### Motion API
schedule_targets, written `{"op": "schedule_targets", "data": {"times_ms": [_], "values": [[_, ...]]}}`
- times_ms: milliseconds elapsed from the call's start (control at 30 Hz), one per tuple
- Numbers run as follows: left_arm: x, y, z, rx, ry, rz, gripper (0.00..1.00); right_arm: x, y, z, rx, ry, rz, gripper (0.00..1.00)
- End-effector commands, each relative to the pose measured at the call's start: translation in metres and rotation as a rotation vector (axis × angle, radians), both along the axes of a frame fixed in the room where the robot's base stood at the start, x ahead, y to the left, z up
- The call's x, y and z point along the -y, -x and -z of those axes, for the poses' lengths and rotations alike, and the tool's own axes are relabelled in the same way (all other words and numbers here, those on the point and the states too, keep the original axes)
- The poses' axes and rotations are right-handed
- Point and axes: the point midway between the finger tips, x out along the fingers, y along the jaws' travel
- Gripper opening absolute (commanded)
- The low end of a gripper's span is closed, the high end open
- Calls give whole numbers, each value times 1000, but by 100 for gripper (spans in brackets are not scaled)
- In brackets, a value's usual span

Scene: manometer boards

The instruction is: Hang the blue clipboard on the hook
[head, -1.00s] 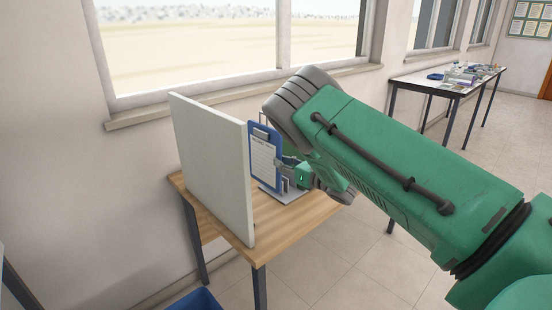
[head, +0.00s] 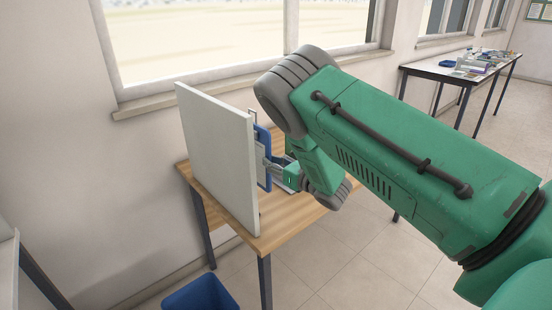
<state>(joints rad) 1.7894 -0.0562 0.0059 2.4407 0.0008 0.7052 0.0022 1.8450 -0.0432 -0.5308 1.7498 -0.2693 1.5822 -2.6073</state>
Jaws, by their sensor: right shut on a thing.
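The blue clipboard (head: 264,142) is upright beside the right-hand edge of a white upright board (head: 217,158), seen at a steep angle. Its left part is hidden by the board and its right side is partly behind my arm. My right gripper (head: 271,165), small and partly covered by my green arm, is shut on the clipboard. I cannot tell whether the clipboard touches the board. The hook cannot be made out; the far face of the board is turned away from me. My left gripper is not in view.
The board stands on a wooden table (head: 268,236) below the window. A blue bin (head: 201,296) is on the floor in front. Another table (head: 435,71) with several items stands at the back right. Tiled floor is open to the right.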

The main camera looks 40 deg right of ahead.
Motion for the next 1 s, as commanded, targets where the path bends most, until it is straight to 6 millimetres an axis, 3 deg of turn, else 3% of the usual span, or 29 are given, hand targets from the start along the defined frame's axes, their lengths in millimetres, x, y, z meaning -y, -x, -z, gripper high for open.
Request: {"op": "schedule_targets", "data": {"times_ms": [200,533,1000], "values": [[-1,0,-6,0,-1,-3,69,-21,0,-4,2,6,-5,0],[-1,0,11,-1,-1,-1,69,-29,1,18,-4,-7,-17,0],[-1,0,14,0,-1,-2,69,-34,1,17,-3,-4,-16,0]]}}
